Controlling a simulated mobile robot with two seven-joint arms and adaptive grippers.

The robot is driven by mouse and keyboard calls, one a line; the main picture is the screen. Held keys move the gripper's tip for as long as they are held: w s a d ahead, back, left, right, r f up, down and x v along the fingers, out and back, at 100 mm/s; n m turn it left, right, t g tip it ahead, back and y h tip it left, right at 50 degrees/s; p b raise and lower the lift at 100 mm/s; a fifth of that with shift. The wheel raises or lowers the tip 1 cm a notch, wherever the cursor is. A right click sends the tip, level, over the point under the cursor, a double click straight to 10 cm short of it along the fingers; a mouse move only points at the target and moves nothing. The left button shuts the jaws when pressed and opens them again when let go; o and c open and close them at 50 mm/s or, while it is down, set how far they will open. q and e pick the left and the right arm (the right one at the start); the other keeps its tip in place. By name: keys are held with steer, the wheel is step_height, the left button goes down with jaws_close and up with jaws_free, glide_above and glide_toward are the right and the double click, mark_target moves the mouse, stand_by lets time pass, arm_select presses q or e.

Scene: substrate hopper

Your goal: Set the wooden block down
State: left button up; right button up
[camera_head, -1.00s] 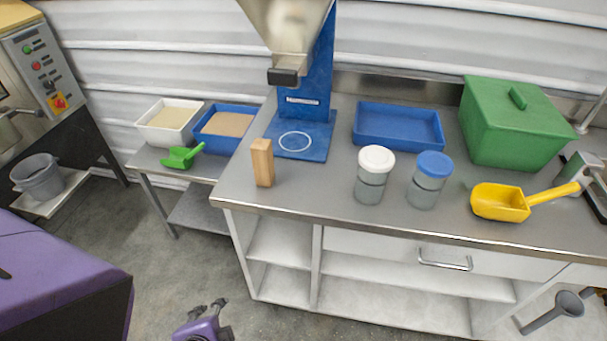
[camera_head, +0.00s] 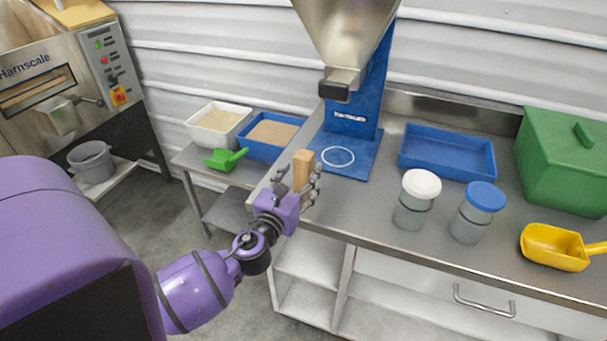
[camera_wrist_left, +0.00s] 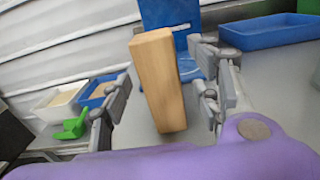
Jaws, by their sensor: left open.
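The wooden block (camera_head: 303,168) stands upright near the left front corner of the steel counter, in front of the hopper's blue base. My left gripper (camera_head: 298,186) is at the block with its fingers spread to either side. In the left wrist view the block (camera_wrist_left: 160,80) stands between the open fingers of the gripper (camera_wrist_left: 163,105), with visible gaps on both sides. The block's lower part is hidden behind the gripper in the head view. My right gripper is not in view.
The hopper's blue base (camera_head: 352,160) is just behind the block. Two jars, white-lidded (camera_head: 417,200) and blue-lidded (camera_head: 477,212), stand to the right, with an empty blue tray (camera_head: 447,155) behind. A green scoop (camera_head: 225,159) lies on the lower side table at left.

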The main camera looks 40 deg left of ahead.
mark_target(300, 174)
arm_select(q)
steer(key=x, duration=0.3)
steer(key=shift+w+f, duration=0.1)
steer(key=shift+c, duration=0.5)
steer(key=c, duration=1.1)
jaws_close()
